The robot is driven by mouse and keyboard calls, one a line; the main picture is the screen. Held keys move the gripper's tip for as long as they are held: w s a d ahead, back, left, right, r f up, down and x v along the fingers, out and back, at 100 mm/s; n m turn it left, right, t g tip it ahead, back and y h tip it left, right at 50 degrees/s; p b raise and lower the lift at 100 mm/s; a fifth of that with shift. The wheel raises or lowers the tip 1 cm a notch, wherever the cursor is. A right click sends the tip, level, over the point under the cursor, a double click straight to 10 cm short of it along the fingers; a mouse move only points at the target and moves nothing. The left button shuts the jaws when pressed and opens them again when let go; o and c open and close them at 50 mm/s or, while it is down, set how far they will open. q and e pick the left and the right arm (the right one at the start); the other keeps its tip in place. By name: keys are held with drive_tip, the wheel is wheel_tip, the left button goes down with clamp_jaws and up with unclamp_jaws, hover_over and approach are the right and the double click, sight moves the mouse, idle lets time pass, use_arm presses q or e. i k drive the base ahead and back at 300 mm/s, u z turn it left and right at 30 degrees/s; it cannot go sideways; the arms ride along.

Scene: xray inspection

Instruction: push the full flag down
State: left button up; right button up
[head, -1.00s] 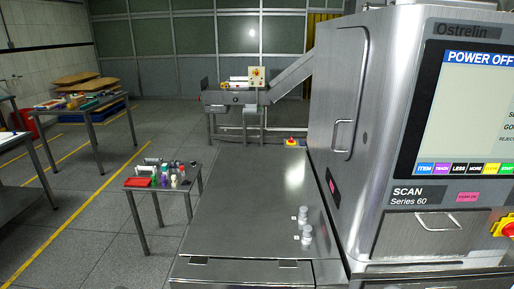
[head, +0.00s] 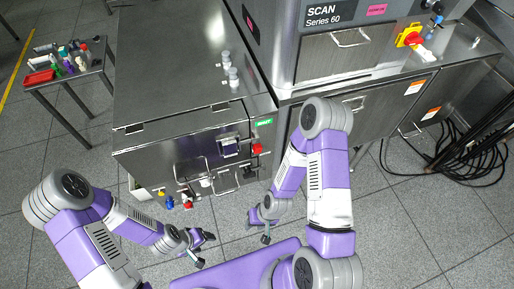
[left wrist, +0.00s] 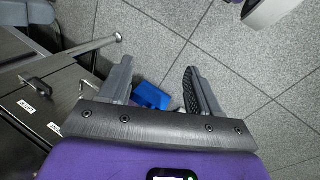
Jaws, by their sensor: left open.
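I cannot pick out the full flag for sure. A small red part (head: 257,148) sits at the right of the steel cabinet front (head: 150,160), below a green label (head: 264,122) whose writing is too small to read. My left gripper (head: 204,250) is open and empty, low in front of the cabinet and apart from it. In the left wrist view its two fingers (left wrist: 158,90) stand wide apart over the floor, with a blue object (left wrist: 151,96) beyond them. My right gripper (head: 259,229) hangs to the right of the left one, its fingers apart and nothing visible between them.
Handles and small blue, red and yellow parts (head: 170,203) line the cabinet's lower front. Two small grey-white containers (head: 231,72) stand on the steel top. A small table with bottles (head: 70,72) is at upper left. Black cables (head: 460,165) lie at right.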

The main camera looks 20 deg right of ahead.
sight(257, 149)
drive_tip(key=z, duration=1.6)
drive_tip(key=k, duration=1.1)
drive_tip(key=u, duration=1.35)
drive_tip(key=i, duration=0.5)
drive_tip(key=u, duration=0.05)
